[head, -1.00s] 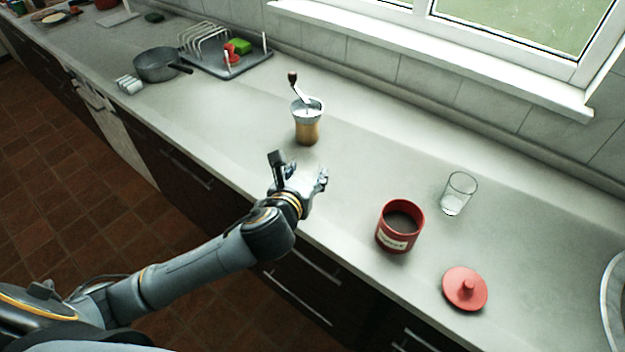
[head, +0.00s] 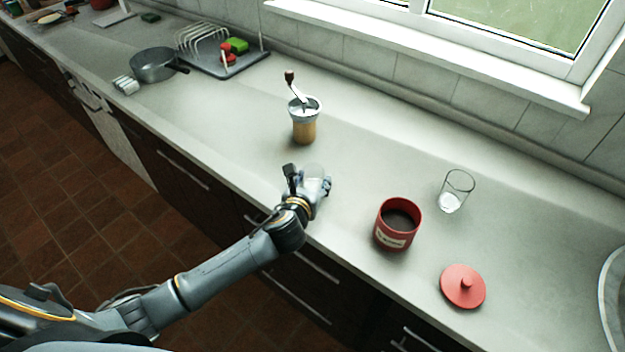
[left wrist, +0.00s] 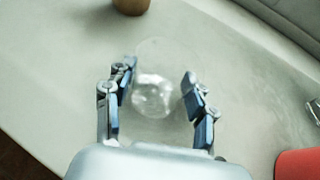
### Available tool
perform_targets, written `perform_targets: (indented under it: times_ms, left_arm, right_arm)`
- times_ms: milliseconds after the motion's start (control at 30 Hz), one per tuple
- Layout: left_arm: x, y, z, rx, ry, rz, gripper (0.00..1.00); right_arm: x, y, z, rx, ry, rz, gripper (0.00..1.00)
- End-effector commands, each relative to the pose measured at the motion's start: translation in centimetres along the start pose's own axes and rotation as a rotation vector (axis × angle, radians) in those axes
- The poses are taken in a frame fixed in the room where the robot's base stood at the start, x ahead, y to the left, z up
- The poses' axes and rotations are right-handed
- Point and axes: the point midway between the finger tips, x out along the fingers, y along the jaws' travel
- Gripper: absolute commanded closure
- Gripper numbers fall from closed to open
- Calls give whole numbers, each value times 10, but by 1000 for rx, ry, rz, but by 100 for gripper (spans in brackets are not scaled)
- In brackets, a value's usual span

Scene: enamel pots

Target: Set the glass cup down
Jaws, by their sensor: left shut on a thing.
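My left gripper (head: 309,182) is shut on a clear glass cup (head: 315,171) over the front part of the counter. In the left wrist view the cup (left wrist: 153,95) shows faintly between the two fingers of the gripper (left wrist: 159,74). I cannot tell whether its base touches the counter. A second clear glass (head: 457,191) stands upright on the counter farther right, apart from the gripper. My right gripper is not in view.
A coffee grinder (head: 304,126) stands behind the gripper. A pan (head: 152,65) and a dish rack (head: 203,42) are far left. Bare counter (head: 225,130) lies left of the grinder.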

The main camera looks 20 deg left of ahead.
Motion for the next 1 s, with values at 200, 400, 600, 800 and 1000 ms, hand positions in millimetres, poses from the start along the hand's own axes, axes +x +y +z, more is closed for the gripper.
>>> perform_targets:
  times_ms: [200,400,600,800,1000]
  left_arm:
    - [1,0,-2,1,-1,0,37]
    - [1,0,-2,1,0,0,22]
    - [0,0,-1,0,-1,0,22]
    - [-15,0,0,1,-1,-2,22]
    - [-54,0,0,2,-1,-2,22]
  right_arm:
    - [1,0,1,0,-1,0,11]
    - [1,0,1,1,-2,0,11]
    - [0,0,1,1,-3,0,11]
    - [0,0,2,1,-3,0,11]
    - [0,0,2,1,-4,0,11]
